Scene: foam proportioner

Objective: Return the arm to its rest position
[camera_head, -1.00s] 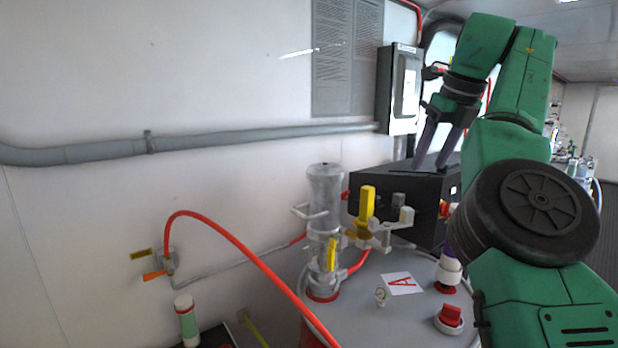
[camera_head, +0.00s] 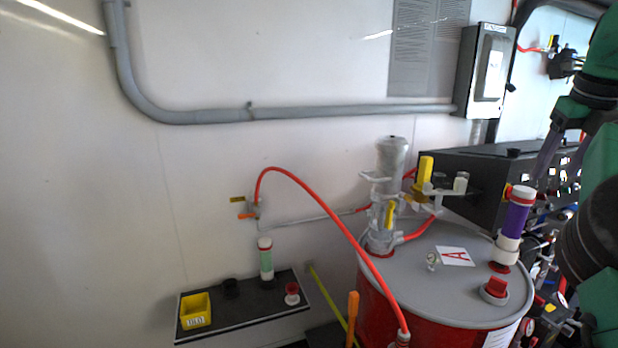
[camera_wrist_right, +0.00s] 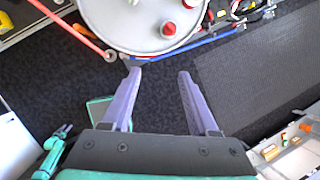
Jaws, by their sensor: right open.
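My right arm is green and stands at the right edge of the head view. Its gripper (camera_head: 548,158) shows there only in part, in front of the black machine. In the right wrist view my right gripper (camera_wrist_right: 156,88) has two purple fingers spread apart with nothing between them, above the dark floor. The drum (camera_wrist_right: 140,30) lies beyond the fingertips in that view. My left gripper is not in the head view.
The red drum (camera_head: 455,325) with a grey lid carries valves and a purple cylinder (camera_head: 514,218). A black machine (camera_head: 470,175) stands behind it. A red hose (camera_head: 325,215) arcs to the wall. A small shelf (camera_head: 245,312) holds a yellow bin (camera_head: 195,311).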

